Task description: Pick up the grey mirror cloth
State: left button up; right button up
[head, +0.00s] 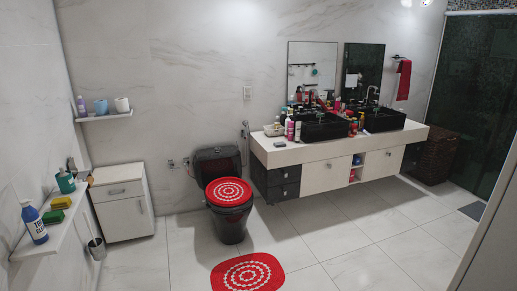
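No thing in the head view can be told for certain as the grey mirror cloth. A small flat grey item (280,145) lies on the front left part of the vanity counter (300,153); it is too small to tell whether it is cloth. Two mirrors, one on the left (312,62) and one on the right (363,65), stand on the wall behind the black vessel sinks (384,120). Neither of my grippers shows in this view.
A black toilet (230,225) with a red lid cover stands left of the vanity, a red rug (247,273) before it. A white cabinet (122,205) and a shelf with bottles (42,240) are at left. Floor before the vanity (350,225) is clear.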

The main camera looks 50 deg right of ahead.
aim_at(278, 144)
jog(key=z, duration=1.8)
